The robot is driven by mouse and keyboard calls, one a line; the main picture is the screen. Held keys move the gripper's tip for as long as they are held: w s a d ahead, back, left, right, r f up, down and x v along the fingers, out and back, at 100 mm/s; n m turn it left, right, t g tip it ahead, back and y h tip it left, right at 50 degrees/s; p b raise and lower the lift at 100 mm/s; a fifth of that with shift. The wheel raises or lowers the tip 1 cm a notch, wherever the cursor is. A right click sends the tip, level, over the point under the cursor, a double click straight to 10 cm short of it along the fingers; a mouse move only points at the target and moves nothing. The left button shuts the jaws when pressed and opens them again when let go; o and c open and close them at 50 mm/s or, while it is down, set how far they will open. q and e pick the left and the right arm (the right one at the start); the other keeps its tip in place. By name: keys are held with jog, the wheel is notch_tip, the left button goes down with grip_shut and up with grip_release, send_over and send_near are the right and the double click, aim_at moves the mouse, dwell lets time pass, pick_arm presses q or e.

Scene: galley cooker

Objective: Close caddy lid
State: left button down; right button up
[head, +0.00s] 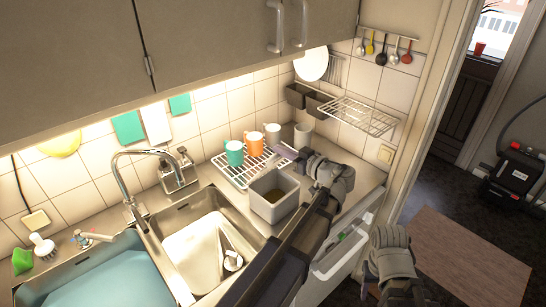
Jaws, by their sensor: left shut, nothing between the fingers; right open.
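The caddy (274,197) is a grey, open-topped box on the counter, right of the sink. Its inside shows from above with a brownish bottom. A thin grey-mauve piece that may be its lid (267,168) stands up at its back edge; I cannot tell its full shape. My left gripper (301,157) is shut and empty, behind and right of the caddy, close to that piece; contact is unclear. My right gripper (385,263) is open, low at the right beyond the counter; its fingers are hard to make out.
A wire rack (232,171) with several mugs stands behind the caddy. The sink (207,248) and its tap (125,172) lie to the left. An open drawer (338,262) sticks out at the counter's right front. A wire shelf (362,116) hangs on the back-right wall.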

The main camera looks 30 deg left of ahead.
pick_arm(q)
jog(key=s+d+f+y+b, duration=0.1)
jog(key=d+f+y+b, duration=0.1)
jog(key=d+f+b, duration=0.2)
jog(key=s+d+f+t+y+b, duration=0.1)
jog(key=d+f+b, duration=0.4)
jog(key=f+b, duration=0.5)
jog(key=s+y+b, duration=0.1)
jog(key=y+b, duration=0.1)
jog(key=b, duration=0.7)
jog(key=shift+f+t, duration=0.3)
jog(key=shift+f, duration=0.05)
pick_arm(e)
notch_tip(320, 180, down, 25)
jog(key=shift+r, duration=0.2)
pick_arm(q)
jog(key=shift+r, duration=0.1)
pick_arm(e)
jog(key=shift+r, duration=0.1)
